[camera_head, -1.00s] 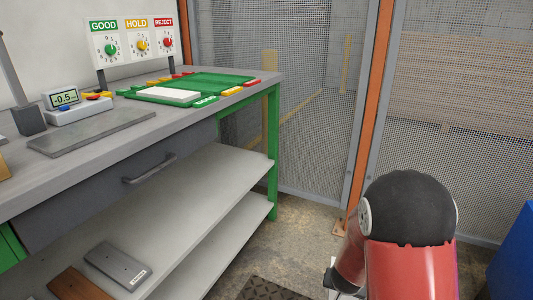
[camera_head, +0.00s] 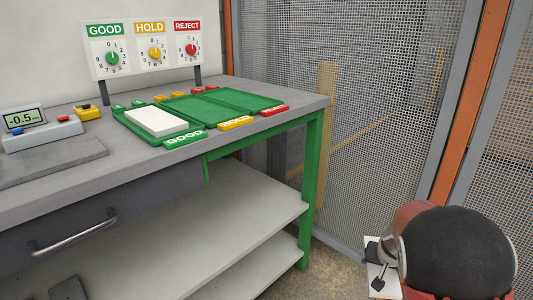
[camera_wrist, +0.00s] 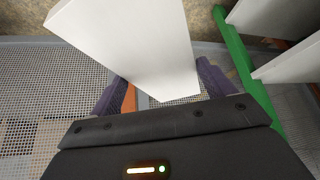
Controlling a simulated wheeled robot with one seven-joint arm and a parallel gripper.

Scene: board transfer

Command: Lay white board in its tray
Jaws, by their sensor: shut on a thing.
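My gripper (camera_wrist: 160,88) is shut on a white board (camera_wrist: 130,40), with its purple fingers on both sides of the board's near end. In the head view a corner of this board (camera_head: 374,252) shows beside my arm at the lower right, off the bench; most of it is hidden or out of frame. Another white board (camera_head: 156,121) lies flat in the GOOD section of the green tray (camera_head: 128,125) on the bench. The HOLD section (camera_head: 203,108) and REJECT section (camera_head: 240,98) are empty.
The grey bench (camera_head: 75,185) has green legs and open shelves below. A panel with GOOD, HOLD and REJECT dials (camera_head: 145,50) stands behind the tray. A scale reading -0.5 (camera_head: 40,128) is at the left. Mesh fencing (camera_head: 350,110) closes off the right.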

